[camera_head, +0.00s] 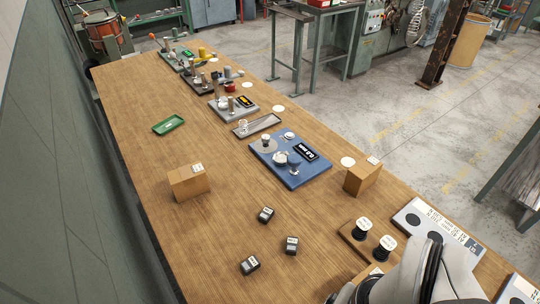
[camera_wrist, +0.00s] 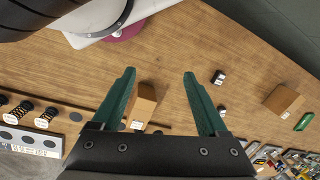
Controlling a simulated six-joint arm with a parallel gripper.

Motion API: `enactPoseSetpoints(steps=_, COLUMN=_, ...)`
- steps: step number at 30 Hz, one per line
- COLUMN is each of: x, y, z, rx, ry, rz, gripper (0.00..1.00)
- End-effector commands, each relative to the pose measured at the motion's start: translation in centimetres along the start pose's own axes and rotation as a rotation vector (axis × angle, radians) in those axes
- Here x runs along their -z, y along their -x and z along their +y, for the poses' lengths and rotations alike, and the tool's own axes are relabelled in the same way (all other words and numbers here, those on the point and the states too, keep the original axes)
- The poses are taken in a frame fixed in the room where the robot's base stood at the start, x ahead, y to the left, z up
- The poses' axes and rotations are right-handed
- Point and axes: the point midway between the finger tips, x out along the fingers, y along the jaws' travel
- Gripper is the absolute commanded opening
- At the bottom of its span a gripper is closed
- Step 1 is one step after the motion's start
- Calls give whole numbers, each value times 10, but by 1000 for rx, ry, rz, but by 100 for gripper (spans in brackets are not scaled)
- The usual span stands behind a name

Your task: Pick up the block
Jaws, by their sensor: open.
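Three small dark blocks with pale labels lie apart on the wooden table in the head view: one toward the back (camera_head: 266,215), one at the right (camera_head: 291,245) and one nearest the front (camera_head: 250,265). I cannot tell which one the task means. In the wrist view, two dark blocks show to the right of my gripper, one (camera_wrist: 218,77) and another (camera_wrist: 221,110). My gripper (camera_wrist: 159,72) has two green fingers spread wide, with nothing held. It is above the table and apart from the blocks. The head view shows part of my arm at bottom right, but not the fingertips.
A cardboard box (camera_head: 187,183) stands left of centre and another (camera_head: 362,178) at the right edge. Black spools (camera_head: 386,245) stand on a wooden holder near my arm. A blue fixture board (camera_head: 290,160) and a green tray (camera_head: 168,125) lie farther back. The left front tabletop is clear.

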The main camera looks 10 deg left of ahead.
Motion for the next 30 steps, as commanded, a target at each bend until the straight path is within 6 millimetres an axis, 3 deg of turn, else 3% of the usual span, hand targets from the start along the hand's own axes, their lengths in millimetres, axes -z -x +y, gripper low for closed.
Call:
enactPoseSetpoints(steps=2, x=3, y=-2, z=1, rx=-44, ry=67, rz=-15, gripper=77)
enactPoseSetpoints(steps=4, x=12, y=-6, z=4, rx=-166, ry=258, rz=-49, gripper=77)
enactPoseSetpoints(steps=6, x=33, y=-14, z=2, rx=-367, ry=587, rz=-99, gripper=77)
enactPoseSetpoints(steps=8, x=58, y=-24, z=-13, rx=-572, ry=935, rz=-141, gripper=77)
enactPoseSetpoints(steps=11, x=92, y=-53, z=-69, rx=-930, ry=1536, rz=-201, gripper=77)
enactPoseSetpoints(steps=12, x=97, y=-69, z=-99, rx=-1075, ry=1765, rz=-219, gripper=77)
enactPoseSetpoints(steps=16, x=80, y=-126, z=-186, rx=-1489, ry=2337, rz=-250, gripper=77)
enactPoseSetpoints(steps=18, x=67, y=-146, z=-210, rx=-1622, ry=2492, rz=-252, gripper=77)
enactPoseSetpoints(steps=21, x=58, y=-161, z=-224, rx=-1706, ry=2579, rz=-253, gripper=77)
enactPoseSetpoints(steps=30, x=62, y=-212, z=-218, rx=-1718, ry=2591, rz=-258, gripper=77)
